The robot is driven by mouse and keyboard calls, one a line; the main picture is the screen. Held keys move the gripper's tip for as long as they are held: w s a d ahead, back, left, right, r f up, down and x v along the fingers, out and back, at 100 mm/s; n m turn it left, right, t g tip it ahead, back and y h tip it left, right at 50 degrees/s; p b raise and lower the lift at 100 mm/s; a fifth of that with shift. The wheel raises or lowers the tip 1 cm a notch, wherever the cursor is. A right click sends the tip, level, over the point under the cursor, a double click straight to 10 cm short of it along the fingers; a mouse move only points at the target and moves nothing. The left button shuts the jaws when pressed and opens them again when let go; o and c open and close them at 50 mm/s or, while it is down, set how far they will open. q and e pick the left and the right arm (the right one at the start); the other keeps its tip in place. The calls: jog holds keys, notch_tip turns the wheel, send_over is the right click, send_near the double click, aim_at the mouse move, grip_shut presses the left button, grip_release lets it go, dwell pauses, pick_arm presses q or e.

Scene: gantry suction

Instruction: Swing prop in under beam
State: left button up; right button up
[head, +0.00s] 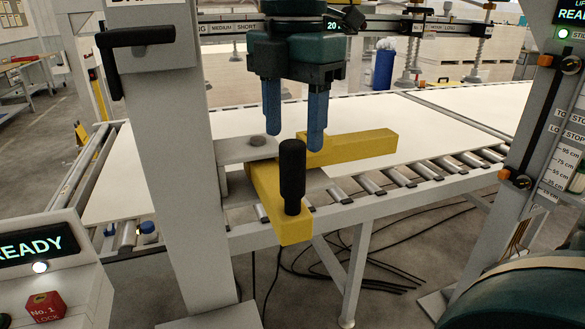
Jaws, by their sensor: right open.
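The yellow prop (345,147) is an angled bar beside the grey post, near a grey bracket (247,148). One arm reaches right over the white sheet; the other comes toward me and carries an upright black handle (292,178). My right gripper (295,138) points down with blue fingers apart and empty. Its fingertips appear just above the handle's top, one to each side; contact cannot be told. The labelled beam (440,27) runs across the back, partly hidden by my gripper. The prop's long arm lies nearer me than the beam in the picture. My left gripper is not in view.
The grey post (165,170) with a black lever (135,37) stands close left. A scaled post (540,120) stands right. The white sheet (440,115) lies on a roller table. A READY box with a red button (45,305) is lower left. Cables lie on the floor.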

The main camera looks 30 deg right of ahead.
aim_at(293, 168)
notch_tip(293, 168, down, 7)
jog(key=shift+r, duration=0.15)
grip_shut()
dwell(0.7)
